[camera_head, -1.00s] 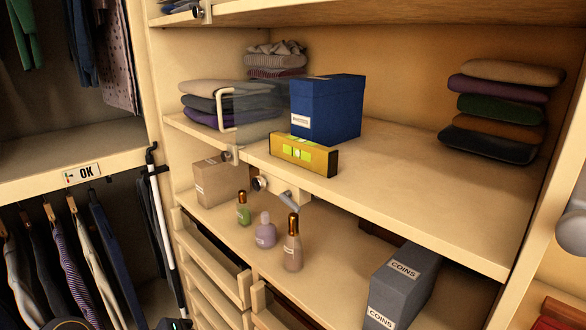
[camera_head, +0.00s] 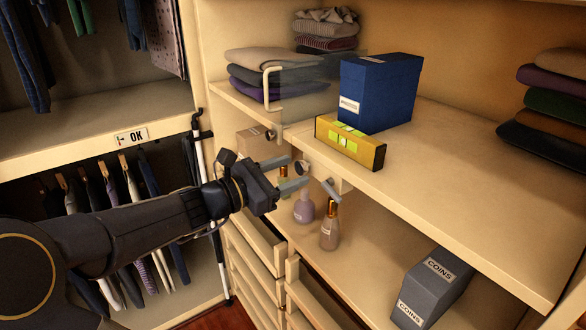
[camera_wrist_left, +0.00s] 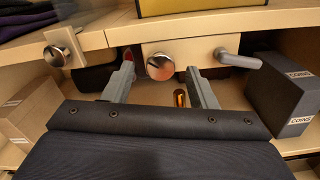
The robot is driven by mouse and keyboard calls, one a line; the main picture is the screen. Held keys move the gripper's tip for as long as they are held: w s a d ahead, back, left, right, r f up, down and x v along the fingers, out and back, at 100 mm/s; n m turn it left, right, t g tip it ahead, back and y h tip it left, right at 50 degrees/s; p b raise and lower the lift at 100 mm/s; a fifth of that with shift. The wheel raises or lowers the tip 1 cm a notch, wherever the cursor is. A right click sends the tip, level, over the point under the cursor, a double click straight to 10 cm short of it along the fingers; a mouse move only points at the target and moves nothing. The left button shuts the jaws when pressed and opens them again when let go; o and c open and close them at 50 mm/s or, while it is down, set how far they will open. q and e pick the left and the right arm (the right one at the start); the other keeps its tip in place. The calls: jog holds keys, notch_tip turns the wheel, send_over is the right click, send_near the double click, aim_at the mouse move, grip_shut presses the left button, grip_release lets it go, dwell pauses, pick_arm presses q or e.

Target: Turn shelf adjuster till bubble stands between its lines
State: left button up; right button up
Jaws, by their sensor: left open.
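The yellow spirit level (camera_head: 376,157) stands on the shelf's front edge, by the blue box. Its green vial (camera_head: 343,141) faces me, but the bubble against its lines is too small to make out. The shelf adjuster, a round metal knob (camera_head: 303,167) with a dark mark, sits on a plate under the shelf edge. My left gripper (camera_head: 290,172) is open, its fingertips just short of the knob. In the left wrist view the knob (camera_wrist_left: 160,67) shows between the two open fingers, with no contact visible. My right gripper is not in view.
A second knob (camera_wrist_left: 54,55) is left of the adjuster and a grey lever (camera_wrist_left: 238,60) right of it. Small bottles (camera_head: 329,233) stand below, close under the gripper. A blue box (camera_head: 379,95) rests behind the level; a grey coins box (camera_head: 432,285) is lower right.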

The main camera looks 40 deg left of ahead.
pick_arm(q)
jog(key=shift+w+d, duration=0.2)
jog(key=shift+w, duration=0.35)
jog(key=c, duration=1)
jog(key=m+b, duration=0.2)
jog(key=b, duration=0.1)
jog(key=m+b, duration=0.2)
jog(key=b, duration=0.1)
jog(key=shift+f+b, duration=0.35)
jog(key=shift+b, duration=0.05)
jog(key=shift+r+m+b, duration=0.25)
jog(key=shift+m+b, duration=0.05)
jog(key=shift+m, duration=0.3)
jog(key=shift+r, duration=0.1)
jog(key=o, duration=1)
